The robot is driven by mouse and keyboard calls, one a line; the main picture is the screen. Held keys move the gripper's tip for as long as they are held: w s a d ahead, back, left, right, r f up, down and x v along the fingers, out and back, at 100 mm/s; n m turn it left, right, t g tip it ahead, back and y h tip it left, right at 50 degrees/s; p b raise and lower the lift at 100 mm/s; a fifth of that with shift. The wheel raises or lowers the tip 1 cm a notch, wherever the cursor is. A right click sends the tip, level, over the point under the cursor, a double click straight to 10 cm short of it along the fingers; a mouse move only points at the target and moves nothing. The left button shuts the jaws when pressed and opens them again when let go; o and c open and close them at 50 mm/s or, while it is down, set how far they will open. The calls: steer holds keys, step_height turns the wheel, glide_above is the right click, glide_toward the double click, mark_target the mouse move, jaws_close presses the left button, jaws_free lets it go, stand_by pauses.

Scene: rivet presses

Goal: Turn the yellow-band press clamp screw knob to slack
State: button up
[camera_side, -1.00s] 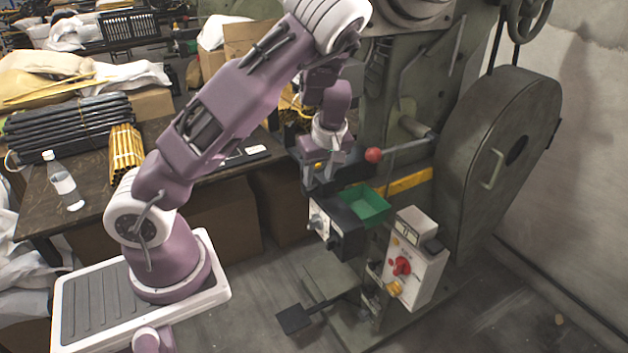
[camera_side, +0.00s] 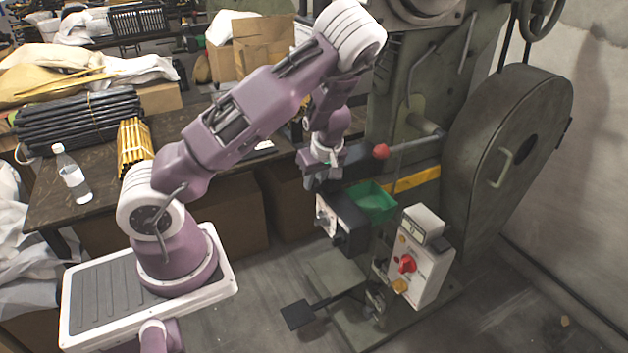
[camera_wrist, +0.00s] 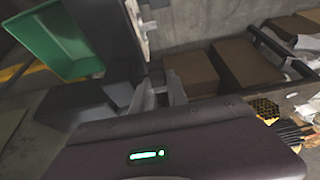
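The press (camera_side: 420,125) with a yellow band (camera_side: 413,180) stands right of centre in the side view. A red ball (camera_side: 380,151) sits on its lever, right of my gripper. A dark box with a white face and small knobs (camera_side: 326,216) is mounted low on the press; part of that face and its knobs also shows in the wrist view (camera_wrist: 148,24). I cannot tell which knob is the clamp screw knob. My gripper (camera_side: 318,186) points down just above the box. In the wrist view its two grey fingers (camera_wrist: 160,88) stand apart with nothing seen between them.
A green bin (camera_side: 372,202) sits right beside the dark box, close to my gripper. A control box with a red knob (camera_side: 407,264) is lower right. A table with black rods (camera_side: 75,122), yellow rods and a bottle (camera_side: 70,175) is at left. A foot pedal (camera_side: 298,315) lies below.

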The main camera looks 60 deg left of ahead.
jaws_close()
steer(key=shift+a+h, duration=0.2)
steer(key=shift+h, duration=1.3)
steer(key=o, duration=0.8)
jaws_free()
steer(key=shift+c, duration=0.2)
